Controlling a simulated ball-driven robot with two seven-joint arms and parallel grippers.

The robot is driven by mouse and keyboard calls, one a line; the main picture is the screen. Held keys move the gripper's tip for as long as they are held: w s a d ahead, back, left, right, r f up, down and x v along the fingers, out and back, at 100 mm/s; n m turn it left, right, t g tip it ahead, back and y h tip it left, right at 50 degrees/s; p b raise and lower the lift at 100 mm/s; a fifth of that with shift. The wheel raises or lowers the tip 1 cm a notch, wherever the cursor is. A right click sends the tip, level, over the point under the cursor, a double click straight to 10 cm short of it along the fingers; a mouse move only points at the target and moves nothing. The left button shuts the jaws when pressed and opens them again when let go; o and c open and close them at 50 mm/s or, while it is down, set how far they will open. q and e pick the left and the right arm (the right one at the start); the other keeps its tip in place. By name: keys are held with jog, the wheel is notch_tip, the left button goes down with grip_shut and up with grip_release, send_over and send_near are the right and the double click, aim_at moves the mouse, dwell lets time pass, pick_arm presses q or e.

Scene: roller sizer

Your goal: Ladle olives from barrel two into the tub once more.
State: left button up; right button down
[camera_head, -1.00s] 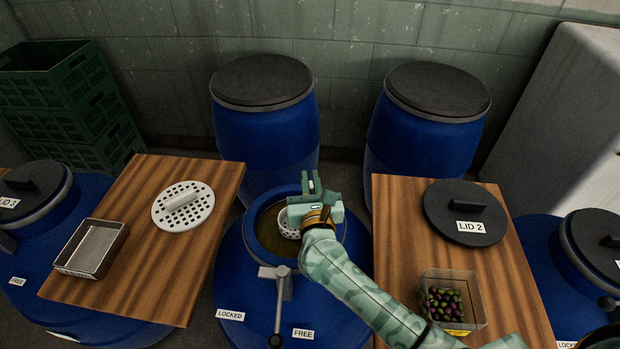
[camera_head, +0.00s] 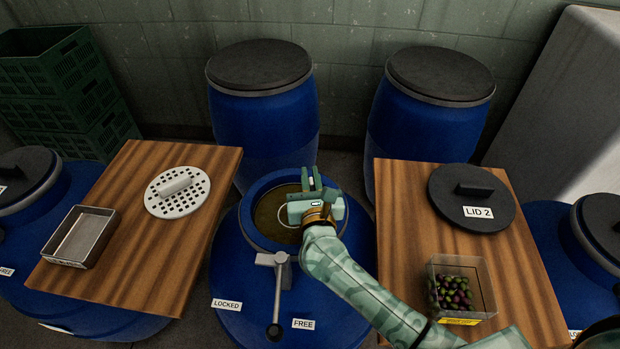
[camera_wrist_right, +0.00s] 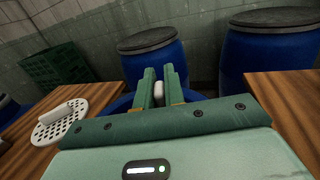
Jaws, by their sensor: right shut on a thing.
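The open blue barrel (camera_head: 240,285) stands in the middle, with murky brownish liquid inside. My right gripper (camera_head: 311,180) is over the right side of its mouth, shut on the ladle's pale handle, whose end (camera_wrist_right: 158,90) shows between the fingers in the right wrist view. Of the ladle bowl, only a pale rim (camera_head: 284,218) shows inside the barrel, partly behind the gripper. The clear tub (camera_head: 487,287) with a yellow label stands on the right board and holds dark and green olives. The lid marked LID 2 (camera_head: 465,184) lies behind it. My left gripper is out of view.
The left wooden board (camera_head: 130,255) holds a white perforated disc (camera_head: 160,205) and a metal tray (camera_head: 80,240). A clamp lever (camera_head: 275,300) stands on the barrel's front. Two closed blue barrels (camera_head: 265,130) stand behind. Green crates (camera_head: 60,95) are stacked at the left.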

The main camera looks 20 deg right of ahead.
jog(key=shift+r, duration=0.1)
notch_tip(320, 180, up, 12)
jog(key=p, duration=1.1)
jog(key=shift+r, duration=0.2)
jog(key=shift+f, duration=0.1)
